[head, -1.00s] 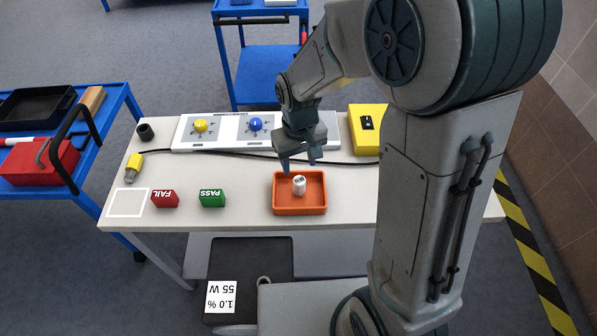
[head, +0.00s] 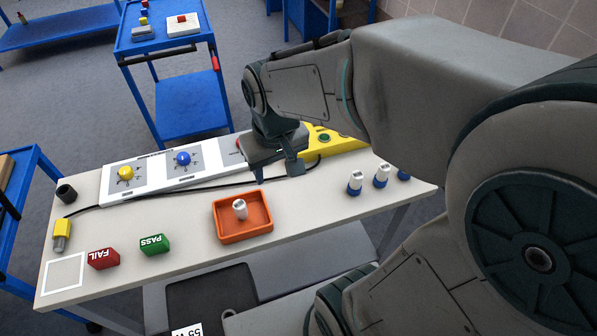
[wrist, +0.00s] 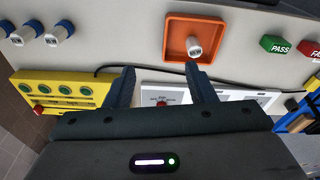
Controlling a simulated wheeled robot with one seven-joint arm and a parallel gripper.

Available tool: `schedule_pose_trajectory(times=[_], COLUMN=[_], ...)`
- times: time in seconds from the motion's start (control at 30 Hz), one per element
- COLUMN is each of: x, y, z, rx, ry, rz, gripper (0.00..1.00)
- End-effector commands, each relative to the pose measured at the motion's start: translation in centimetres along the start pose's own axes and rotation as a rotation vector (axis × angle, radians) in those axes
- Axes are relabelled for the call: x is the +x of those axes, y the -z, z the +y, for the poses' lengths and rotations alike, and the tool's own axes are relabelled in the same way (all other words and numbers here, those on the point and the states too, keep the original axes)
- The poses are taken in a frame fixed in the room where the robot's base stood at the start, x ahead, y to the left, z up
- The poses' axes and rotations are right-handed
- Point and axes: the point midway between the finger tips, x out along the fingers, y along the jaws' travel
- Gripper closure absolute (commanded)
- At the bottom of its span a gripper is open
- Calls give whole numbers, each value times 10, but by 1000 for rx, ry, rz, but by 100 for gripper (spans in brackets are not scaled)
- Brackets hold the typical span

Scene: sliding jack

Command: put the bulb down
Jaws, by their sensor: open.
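A small white bulb (head: 239,209) stands upright in the orange tray (head: 262,226) on the table. The wrist view also shows the bulb (wrist: 194,47) inside the tray (wrist: 172,40). My gripper (head: 276,171) is open and empty above the table, behind and to the right of the tray. In the wrist view nothing lies between its fingers (wrist: 160,68), and the bulb is apart from them.
Several white bulbs with blue bases (head: 355,183) stand at the table's right. Behind are a white panel (head: 150,172) with knobs, a black cable and a yellow box (head: 345,143). Red FAIL (head: 103,259) and green PASS (head: 155,244) blocks stand left of the tray.

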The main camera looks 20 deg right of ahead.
Motion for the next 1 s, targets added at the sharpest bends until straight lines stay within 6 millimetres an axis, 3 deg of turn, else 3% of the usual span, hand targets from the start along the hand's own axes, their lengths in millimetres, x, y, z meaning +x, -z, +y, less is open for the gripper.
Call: schedule_pose_trajectory(times=[0.1,0.33,0.8,1.0], x=[-12,-21,-22,-49], y=[-23,-50,-55,-52], z=[14,25,27,28], rx=[61,131,143,143], ry=[-7,-15,-16,-19], rz=[41,83,89,101], gripper=[50,50,50,50])
